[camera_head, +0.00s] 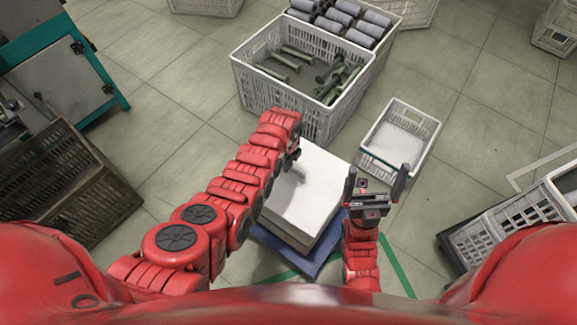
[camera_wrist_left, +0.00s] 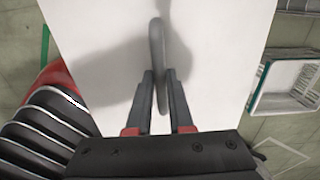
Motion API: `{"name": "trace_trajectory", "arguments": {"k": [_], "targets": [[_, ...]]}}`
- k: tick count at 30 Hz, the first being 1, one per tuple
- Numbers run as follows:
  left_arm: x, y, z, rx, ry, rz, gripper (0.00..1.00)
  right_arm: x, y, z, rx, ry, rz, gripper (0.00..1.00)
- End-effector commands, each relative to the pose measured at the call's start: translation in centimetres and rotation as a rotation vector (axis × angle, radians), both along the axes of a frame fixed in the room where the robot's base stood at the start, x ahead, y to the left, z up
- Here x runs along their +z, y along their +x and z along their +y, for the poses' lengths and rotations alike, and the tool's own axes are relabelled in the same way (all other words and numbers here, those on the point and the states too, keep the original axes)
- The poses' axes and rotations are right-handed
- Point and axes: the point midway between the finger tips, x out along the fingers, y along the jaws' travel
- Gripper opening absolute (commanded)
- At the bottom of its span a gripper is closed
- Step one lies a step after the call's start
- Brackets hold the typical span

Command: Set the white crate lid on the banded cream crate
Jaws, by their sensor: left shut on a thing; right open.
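The white crate lid (camera_head: 312,190) is a flat white panel over a pale stack on a blue base. It fills much of the left wrist view (camera_wrist_left: 90,40). A grey upright handle (camera_wrist_left: 157,45) stands on it. My left gripper (camera_wrist_left: 161,90) is shut on this handle; in the head view its fingers are partly hidden by my arm. I cannot tell whether the lid touches the stack. A small open cream crate (camera_head: 408,118) with a dark green band stands to the right on the floor. It also shows in the left wrist view (camera_wrist_left: 262,88). My right gripper (camera_head: 377,186) is open and empty, right of the lid.
A brown crate (camera_head: 85,195) stands at left, below a green machine (camera_head: 85,60). White and black crates (camera_head: 500,235) stand at right. Bare floor surrounds the small cream crate.

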Motion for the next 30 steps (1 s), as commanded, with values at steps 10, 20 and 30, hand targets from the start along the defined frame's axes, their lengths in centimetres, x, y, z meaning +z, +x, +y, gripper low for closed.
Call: {"name": "trace_trajectory", "arguments": {"k": [10,20,30], "targets": [[-2.1,0.1,-0.2,-0.038,0.000,-0.002,0.00,-2.0,0.0,0.0,0.000,0.000,0.000,1.00],[-6.6,0.1,-0.2,-0.037,0.001,-0.001,0.00,-6.2,0.0,0.0,0.000,0.000,0.000,1.00],[-6.8,0.1,-0.2,-0.036,0.001,0.000,0.00,-6.5,0.0,0.0,0.000,0.000,0.000,1.00]]}}
